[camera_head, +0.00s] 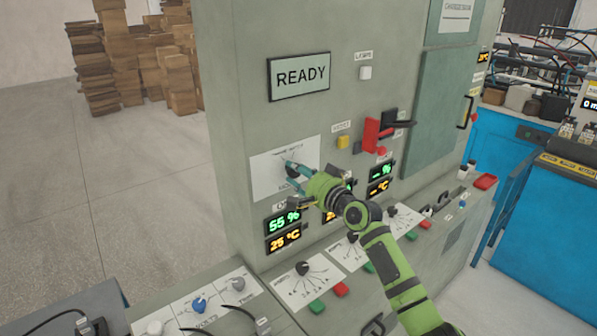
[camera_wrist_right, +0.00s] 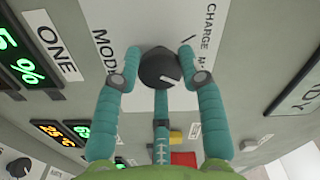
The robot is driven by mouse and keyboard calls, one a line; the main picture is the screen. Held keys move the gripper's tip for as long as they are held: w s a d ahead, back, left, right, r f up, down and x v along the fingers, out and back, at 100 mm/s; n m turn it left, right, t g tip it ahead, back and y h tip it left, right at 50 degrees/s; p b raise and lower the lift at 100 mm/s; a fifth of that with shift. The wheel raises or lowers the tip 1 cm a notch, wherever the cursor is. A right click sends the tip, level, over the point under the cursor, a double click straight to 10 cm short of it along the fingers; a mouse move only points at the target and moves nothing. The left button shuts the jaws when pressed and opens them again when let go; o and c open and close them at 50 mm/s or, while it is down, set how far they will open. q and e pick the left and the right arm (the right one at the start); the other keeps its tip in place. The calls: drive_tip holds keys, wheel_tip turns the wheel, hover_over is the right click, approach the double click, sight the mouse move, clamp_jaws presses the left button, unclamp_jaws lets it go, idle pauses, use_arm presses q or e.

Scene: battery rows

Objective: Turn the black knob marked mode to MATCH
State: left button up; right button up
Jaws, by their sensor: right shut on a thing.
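The black mode knob (camera_head: 292,168) sits on a white label plate (camera_head: 268,178) on the grey cabinet front, below the READY display (camera_head: 299,76). In the wrist view the knob (camera_wrist_right: 158,66) carries a white pointer line towards the picture's lower right. The words MODE and CHARGE show beside it; another word, starting with M, is partly hidden. My right gripper (camera_head: 298,174) has its teal fingers closed around the knob, one on each side and one below in the wrist view (camera_wrist_right: 165,74). My left gripper is not in view.
Lit readouts (camera_head: 283,222) sit just below my right gripper. A yellow button (camera_head: 343,141) and a red switch handle (camera_head: 372,135) are to its right. A sloped desk with knobs (camera_head: 303,268) and coloured buttons lies below. Open floor (camera_head: 130,190) is at left.

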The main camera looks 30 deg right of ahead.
drive_tip(key=shift+r, duration=0.15)
drive_tip(key=o, duration=1.1)
drive_tip(key=shift+o, duration=0.2)
drive_tip(key=s+d, duration=0.1)
drive_tip(key=s, duration=1.1)
